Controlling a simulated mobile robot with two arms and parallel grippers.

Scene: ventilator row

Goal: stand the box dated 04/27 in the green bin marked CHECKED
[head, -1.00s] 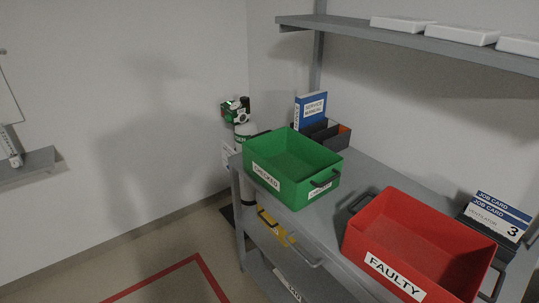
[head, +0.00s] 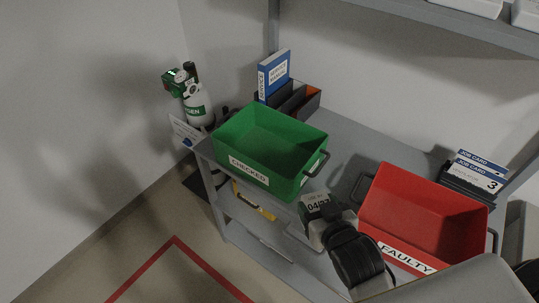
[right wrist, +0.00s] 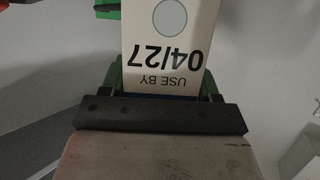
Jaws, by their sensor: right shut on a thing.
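The box dated 04/27 (head: 316,205) is in my right gripper, in front of the gap between the green and red bins. In the right wrist view its white face (right wrist: 165,45) reads USE BY 04/27, upside down. My right gripper (head: 328,218) is shut on it; the wrist view shows the gripper (right wrist: 160,105) around the box's end. The green bin marked CHECKED (head: 262,177) stands on the grey cart, left of and behind the box. No contents show in it. My left gripper is not in view.
A red bin marked FAULTY (head: 418,220) stands at the right of the cart (head: 345,150). A blue manual in a dark holder (head: 300,100), an oxygen cylinder (head: 196,105) and job cards (head: 475,175) are near. A shelf (head: 430,22) runs above.

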